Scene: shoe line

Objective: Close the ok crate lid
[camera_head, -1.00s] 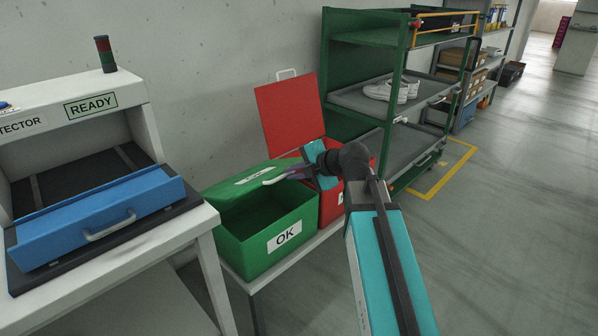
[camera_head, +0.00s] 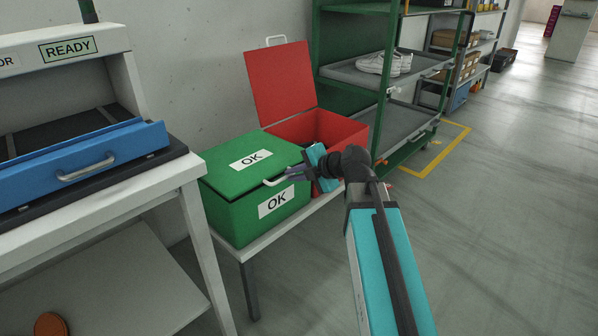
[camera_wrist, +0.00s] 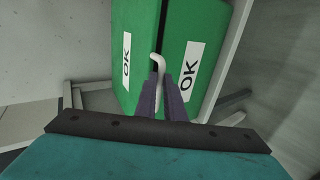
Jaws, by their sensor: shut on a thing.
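The green OK crate (camera_head: 262,218) stands on a low white bench. Its green lid (camera_head: 245,162) lies over the crate's top, nearly level, with a narrow dark gap along the front edge. My gripper (camera_head: 290,175) is at the lid's front edge, shut on the white lid handle (camera_head: 275,181). In the wrist view the two dark fingers (camera_wrist: 161,98) are around the handle (camera_wrist: 158,64), with the lid (camera_wrist: 134,40) on the left and the crate front (camera_wrist: 197,50) on the right. Whether the lid touches the rim all round cannot be told.
A red crate (camera_head: 345,130) with its lid (camera_head: 281,84) raised stands just right of the green crate. A white READY machine with a blue drawer (camera_head: 80,165) stands at the left. A green shelf rack (camera_head: 345,72) is behind. The floor at the right is clear.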

